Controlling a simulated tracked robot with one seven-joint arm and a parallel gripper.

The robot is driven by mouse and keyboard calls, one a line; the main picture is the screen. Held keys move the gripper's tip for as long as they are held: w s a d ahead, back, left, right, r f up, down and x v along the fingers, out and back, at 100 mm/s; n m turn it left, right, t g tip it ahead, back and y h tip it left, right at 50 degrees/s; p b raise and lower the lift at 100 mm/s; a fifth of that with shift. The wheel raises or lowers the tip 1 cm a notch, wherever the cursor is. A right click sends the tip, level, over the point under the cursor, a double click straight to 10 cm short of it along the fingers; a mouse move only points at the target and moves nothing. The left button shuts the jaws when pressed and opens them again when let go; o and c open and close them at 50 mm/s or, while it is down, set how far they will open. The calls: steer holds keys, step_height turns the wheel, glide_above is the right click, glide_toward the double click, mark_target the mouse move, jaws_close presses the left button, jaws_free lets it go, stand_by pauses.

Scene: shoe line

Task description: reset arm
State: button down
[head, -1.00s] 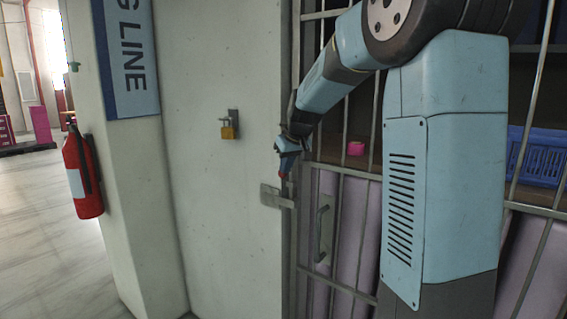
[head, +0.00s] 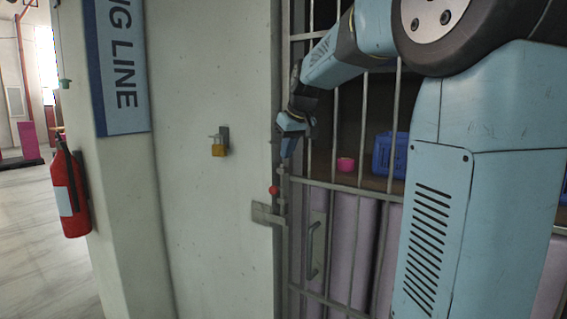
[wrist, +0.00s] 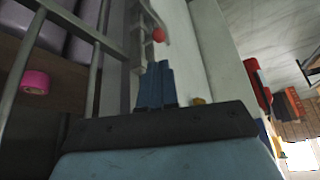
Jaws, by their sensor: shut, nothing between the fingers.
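My arm reaches from the right side of the head view toward the barred gate. My gripper (head: 291,150) points down beside the gate's left edge, above a red knob (head: 273,190) on the latch. In the wrist view my gripper (wrist: 155,66) shows its two blue fingers shut together with nothing between them. The red knob (wrist: 158,34) appears just beyond the fingertips there, apart from them as far as I can tell. A metal latch plate (head: 267,215) sits below the knob.
The barred gate (head: 337,184) has a handle (head: 314,250). Behind it are a pink roll (head: 346,164) and a blue basket (head: 388,154). A brass padlock (head: 218,150) hangs on the wall to the left. A fire extinguisher (head: 70,195) is at the far left, near open floor.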

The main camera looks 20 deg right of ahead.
steer(key=shift+s+d+r, duration=0.1)
steer(key=shift+s+r, duration=0.15)
steer(key=shift+r, duration=0.25)
steer(key=s+a+f+m, duration=0.1)
steer(key=s+f, duration=0.3)
steer(key=s, duration=0.6)
steer(key=s+a+f+h, duration=0.1)
steer(key=s+f, duration=0.3)
steer(key=s, duration=0.6)
steer(key=s+a+f+m, duration=0.1)
steer(key=s+f, duration=0.3)
steer(key=s, duration=0.6)
steer(key=shift+a+f+m, duration=0.2)
steer(key=shift+f+m, duration=0.1)
steer(key=shift+f, duration=0.1)
